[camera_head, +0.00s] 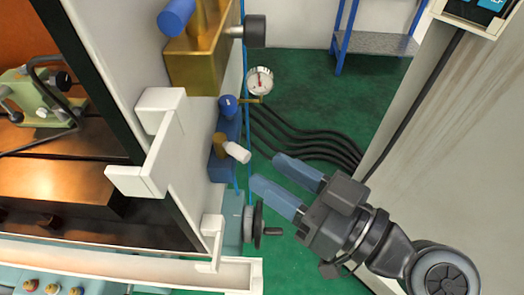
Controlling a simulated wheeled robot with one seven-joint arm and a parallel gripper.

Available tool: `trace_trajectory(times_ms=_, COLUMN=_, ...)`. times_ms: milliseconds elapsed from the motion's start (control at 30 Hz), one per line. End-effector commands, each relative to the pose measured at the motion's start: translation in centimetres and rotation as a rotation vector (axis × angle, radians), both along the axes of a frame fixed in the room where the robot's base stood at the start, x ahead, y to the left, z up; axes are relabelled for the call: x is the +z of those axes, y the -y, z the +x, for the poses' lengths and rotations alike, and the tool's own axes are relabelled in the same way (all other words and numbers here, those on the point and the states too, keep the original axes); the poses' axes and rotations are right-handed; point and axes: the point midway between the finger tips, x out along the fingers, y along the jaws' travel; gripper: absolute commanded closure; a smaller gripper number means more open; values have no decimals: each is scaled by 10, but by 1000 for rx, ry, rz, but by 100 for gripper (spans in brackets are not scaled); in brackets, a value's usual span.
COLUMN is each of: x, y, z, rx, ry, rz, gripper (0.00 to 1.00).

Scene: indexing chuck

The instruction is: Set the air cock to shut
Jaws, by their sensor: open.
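The air cock looks to be the small brass fitting with a white handle (237,152) on a blue block at the machine's side, in the middle of the head view. The handle points right and slightly down. I cannot tell from this view which setting it is in. My gripper (267,171) is open and empty, with two blue-grey fingers pointing up-left. The fingertips are just right of and below the white handle, apart from it in the picture. The gap in depth is unclear.
A pressure gauge (260,81) and blue knob (228,106) sit above the cock. A brass block (200,62) with a black knob is higher up. A black handwheel (258,224) is below. A white bracket (150,150) stands left. Black hoses (305,140) cross the green floor.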

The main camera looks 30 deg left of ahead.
Motion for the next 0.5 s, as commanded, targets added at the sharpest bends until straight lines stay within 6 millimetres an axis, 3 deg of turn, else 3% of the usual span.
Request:
trace_trajectory(times_ms=300, x=2, y=-48, z=3, rx=-1, ry=0, rz=-2, gripper=55)
trace_trajectory(times_ms=500, x=1, y=-65, z=4, rx=-3, ry=-1, rz=-2, gripper=55)
